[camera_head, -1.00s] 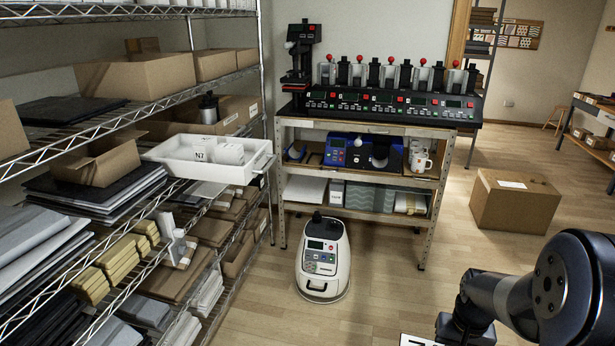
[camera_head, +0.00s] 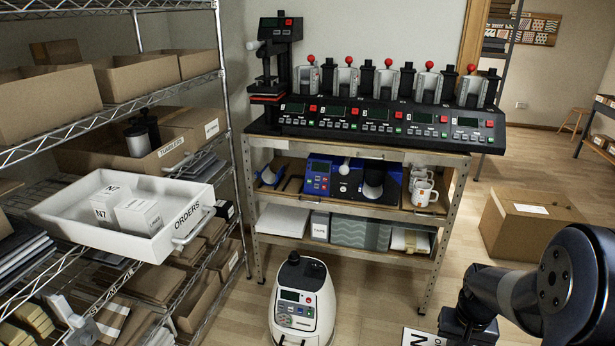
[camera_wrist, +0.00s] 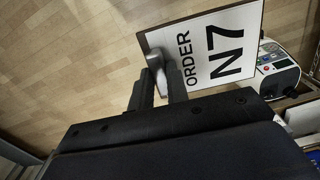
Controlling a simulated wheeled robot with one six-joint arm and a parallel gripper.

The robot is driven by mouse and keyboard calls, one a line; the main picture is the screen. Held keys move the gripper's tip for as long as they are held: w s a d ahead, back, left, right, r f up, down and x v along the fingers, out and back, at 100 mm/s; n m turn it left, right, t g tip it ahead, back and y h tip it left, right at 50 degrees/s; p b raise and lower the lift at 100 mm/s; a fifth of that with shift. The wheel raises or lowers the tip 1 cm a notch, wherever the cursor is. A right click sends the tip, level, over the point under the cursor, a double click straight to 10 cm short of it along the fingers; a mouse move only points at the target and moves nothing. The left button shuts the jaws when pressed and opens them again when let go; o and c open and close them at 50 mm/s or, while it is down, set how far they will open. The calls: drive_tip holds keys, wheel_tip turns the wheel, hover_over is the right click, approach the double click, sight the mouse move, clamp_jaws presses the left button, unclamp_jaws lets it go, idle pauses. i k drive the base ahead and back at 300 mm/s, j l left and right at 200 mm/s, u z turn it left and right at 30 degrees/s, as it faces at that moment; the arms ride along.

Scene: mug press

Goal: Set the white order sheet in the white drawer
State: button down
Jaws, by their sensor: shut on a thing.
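The white drawer (camera_head: 75,207), marked ORDERS, is pulled out from the wire shelf at the left of the head view. Two white boxes marked N7 (camera_head: 122,208) stand in it. The white order sheet (camera_wrist: 215,50), printed ORDER N7, is in my gripper (camera_wrist: 163,78) in the wrist view. The jaws are shut on its edge, and the sheet is over the floor. In the head view only a corner of the sheet (camera_head: 420,338) shows at the bottom edge, below my arm. The drawer is well to the left of my gripper.
A white wheeled machine (camera_head: 303,300) stands on the floor between the shelf and my arm. The bench (camera_head: 350,150) with several mug presses is ahead. A cardboard box (camera_head: 530,225) sits at the right. Floor is clear between bench and box.

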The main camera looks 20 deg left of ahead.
sight(167, 210)
drive_tip(key=i+u, duration=0.2)
drive_tip(key=i, duration=0.35)
drive_tip(key=i+l+u, duration=0.2)
drive_tip(key=i, duration=0.35)
drive_tip(key=u, duration=1.55)
